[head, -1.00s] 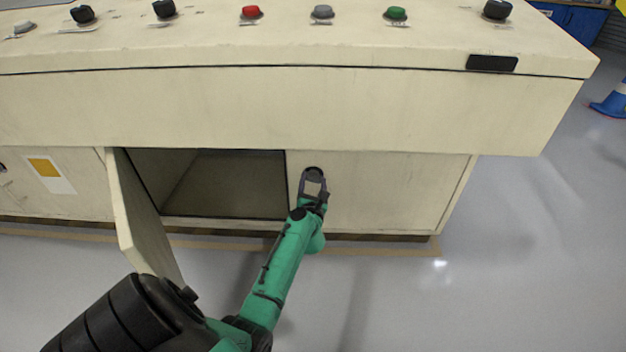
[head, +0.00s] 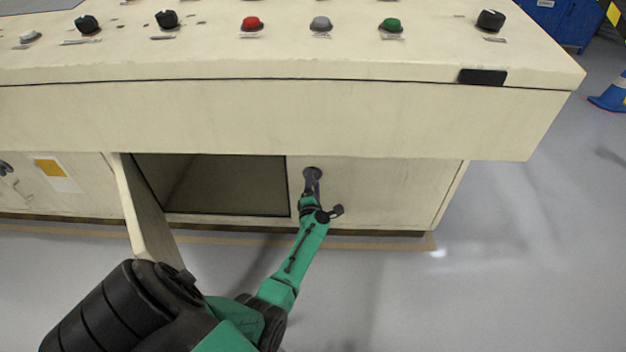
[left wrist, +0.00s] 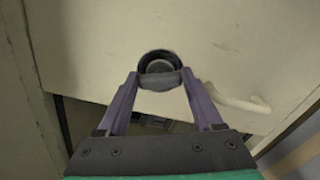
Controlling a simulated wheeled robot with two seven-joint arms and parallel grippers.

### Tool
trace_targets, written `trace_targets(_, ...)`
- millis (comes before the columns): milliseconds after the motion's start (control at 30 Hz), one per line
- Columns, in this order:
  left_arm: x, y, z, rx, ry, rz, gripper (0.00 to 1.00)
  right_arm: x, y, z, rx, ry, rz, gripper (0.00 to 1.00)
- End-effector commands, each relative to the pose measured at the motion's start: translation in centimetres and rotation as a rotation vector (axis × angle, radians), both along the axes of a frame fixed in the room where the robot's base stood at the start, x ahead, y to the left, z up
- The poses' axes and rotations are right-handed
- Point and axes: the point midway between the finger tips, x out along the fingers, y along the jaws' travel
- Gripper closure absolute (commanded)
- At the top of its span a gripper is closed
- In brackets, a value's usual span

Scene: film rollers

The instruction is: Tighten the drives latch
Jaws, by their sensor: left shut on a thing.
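The drives latch (head: 312,173) is a dark round knob on the cream cabinet's front panel (head: 390,190), just right of the open compartment. My left gripper (head: 312,184) reaches up to it, its fingers seen nearly edge-on in the head view. In the left wrist view the latch (left wrist: 159,70) is a dark ring with a grey centre. The two purple-grey fingers of my left gripper (left wrist: 160,82) close on its sides, partly hiding where they touch. My right gripper is not in view.
An open cabinet door (head: 147,212) swings out left of my arm, beside the empty compartment (head: 225,185). The console top (head: 280,58) overhangs the panel and carries several buttons and knobs. A pale handle (left wrist: 235,99) lies right of the latch in the wrist view.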

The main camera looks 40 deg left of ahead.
Motion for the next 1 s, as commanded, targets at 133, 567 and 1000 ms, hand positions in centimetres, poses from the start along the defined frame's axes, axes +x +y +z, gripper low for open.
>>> trace_targets(133,0.0,-0.1,0.1,0.090,0.070,-0.001,0.88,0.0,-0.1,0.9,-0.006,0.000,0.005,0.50)
trace_targets(567,0.0,-0.1,-0.2,0.240,0.185,-0.001,0.88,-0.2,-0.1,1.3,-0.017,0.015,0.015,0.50)
trace_targets(1000,0.0,0.0,-0.2,0.255,0.195,0.000,0.88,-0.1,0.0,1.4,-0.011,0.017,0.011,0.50)
